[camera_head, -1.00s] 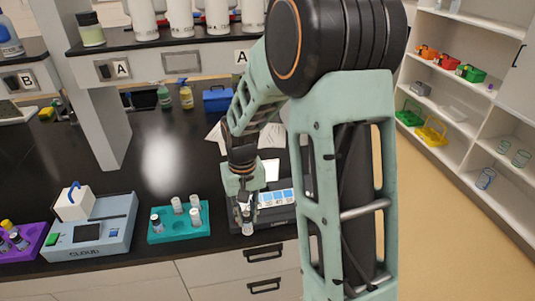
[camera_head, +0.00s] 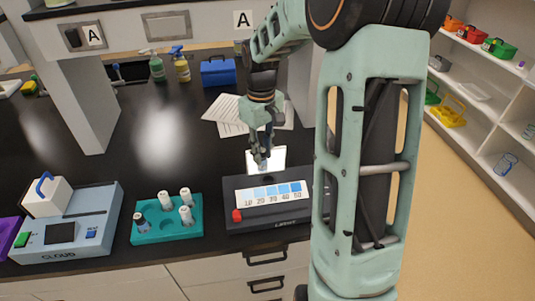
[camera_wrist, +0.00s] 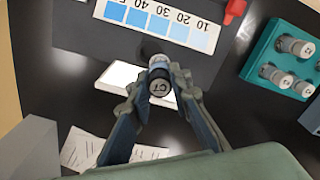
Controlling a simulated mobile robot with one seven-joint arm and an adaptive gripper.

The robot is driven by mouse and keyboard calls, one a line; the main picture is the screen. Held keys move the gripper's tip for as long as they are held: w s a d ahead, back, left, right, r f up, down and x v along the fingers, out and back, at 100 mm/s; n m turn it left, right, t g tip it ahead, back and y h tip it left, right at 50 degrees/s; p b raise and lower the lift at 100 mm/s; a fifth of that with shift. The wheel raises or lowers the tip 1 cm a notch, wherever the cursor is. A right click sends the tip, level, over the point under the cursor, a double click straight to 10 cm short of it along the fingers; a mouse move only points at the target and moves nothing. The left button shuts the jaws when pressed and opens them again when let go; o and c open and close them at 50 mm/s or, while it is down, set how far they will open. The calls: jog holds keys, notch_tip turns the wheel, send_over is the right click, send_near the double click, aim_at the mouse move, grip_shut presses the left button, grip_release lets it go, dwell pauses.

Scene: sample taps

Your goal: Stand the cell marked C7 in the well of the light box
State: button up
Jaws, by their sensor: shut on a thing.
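My gripper (camera_head: 262,158) is shut on a small cell with a dark cap marked C7 (camera_wrist: 160,84). In the wrist view my gripper (camera_wrist: 158,92) has one finger on each side of the cell. The dark light box (camera_head: 236,219) has a blue shade strip on top and a lit white panel (camera_head: 277,157) at its back. It also shows in the wrist view (camera_wrist: 80,42). The cell is in front of the panel, behind the strip.
A teal rack (camera_head: 152,236) with several cells stands left of the light box; a red knob (camera_head: 237,215) is on the box's near left corner. A grey-blue instrument (camera_head: 85,222) is farther left. Papers (camera_head: 228,113) lie behind. The bench between is clear.

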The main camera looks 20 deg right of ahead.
jog(key=shift+n, duration=0.4)
jog(key=f+b, duration=0.1)
jog(key=d+f+b, duration=0.1)
jog(key=f+b, duration=0.2)
jog(key=shift+w+d+f, duration=0.15)
jog(key=shift+d, duration=0.25)
jog(key=shift+f, duration=0.15)
dwell(0.3)
jog(key=shift+f+b, duration=0.55)
jog(key=shift+f, duration=0.1)
jog(key=shift+f+b, duration=0.3)
jog(key=shift+f, duration=0.25)
